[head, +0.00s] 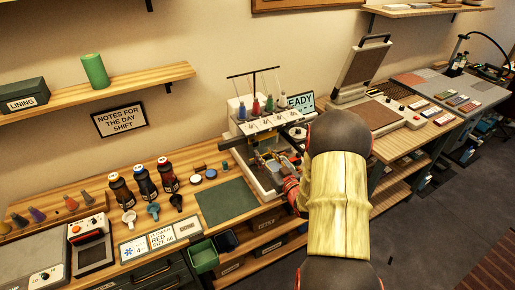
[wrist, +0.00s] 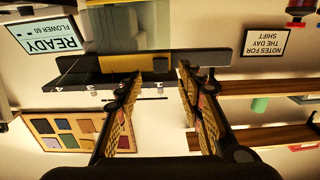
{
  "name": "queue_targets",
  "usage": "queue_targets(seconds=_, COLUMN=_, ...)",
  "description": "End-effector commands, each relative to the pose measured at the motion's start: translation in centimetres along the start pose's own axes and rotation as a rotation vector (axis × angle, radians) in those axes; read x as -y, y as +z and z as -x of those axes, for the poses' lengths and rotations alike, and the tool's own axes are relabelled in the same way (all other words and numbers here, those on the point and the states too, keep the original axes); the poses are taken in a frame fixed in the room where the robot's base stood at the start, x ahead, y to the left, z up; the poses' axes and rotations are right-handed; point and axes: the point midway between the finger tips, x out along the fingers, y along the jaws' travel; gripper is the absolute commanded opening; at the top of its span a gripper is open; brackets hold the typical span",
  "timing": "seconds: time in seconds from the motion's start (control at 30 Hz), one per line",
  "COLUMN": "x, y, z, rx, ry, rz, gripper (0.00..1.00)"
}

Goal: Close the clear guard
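The embroidery machine (head: 262,125) stands on the wooden bench with coloured thread cones on top. In the wrist view, which is upside down, a see-through panel (wrist: 140,25), seemingly the clear guard, has a yellow strip (wrist: 135,63) along its edge, in front of a dark bar (wrist: 215,58). My gripper (wrist: 161,72) is open, its two fingers apart, with the tips close to the strip and bar. I cannot tell whether they touch. In the head view my arm hides most of the gripper and the machine's right side; the guard is hard to make out there.
Left of the machine lie a green mat (head: 228,201), several dark bottles (head: 145,181) and small cups. A press with a raised lid (head: 363,65) stands to the right.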

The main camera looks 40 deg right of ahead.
Motion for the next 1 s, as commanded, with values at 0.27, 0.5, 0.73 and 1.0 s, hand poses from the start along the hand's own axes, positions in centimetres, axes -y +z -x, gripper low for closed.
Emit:
queue_targets(seconds=0.27, x=0.1, y=0.1, z=-4.1, rx=0.001, ry=-0.003, rz=0.003, gripper=0.38)
queue_targets(seconds=0.5, x=0.1, y=0.1, z=-6.8, rx=0.002, ry=-0.001, rz=0.001, gripper=0.38)
queue_targets(seconds=0.73, x=0.1, y=-0.1, z=-7.3, rx=0.001, ry=-0.001, rz=0.002, gripper=0.38)
queue_targets(seconds=1.0, x=0.1, y=0.0, z=-7.3, rx=0.002, ry=0.0, rz=0.002, gripper=0.3)
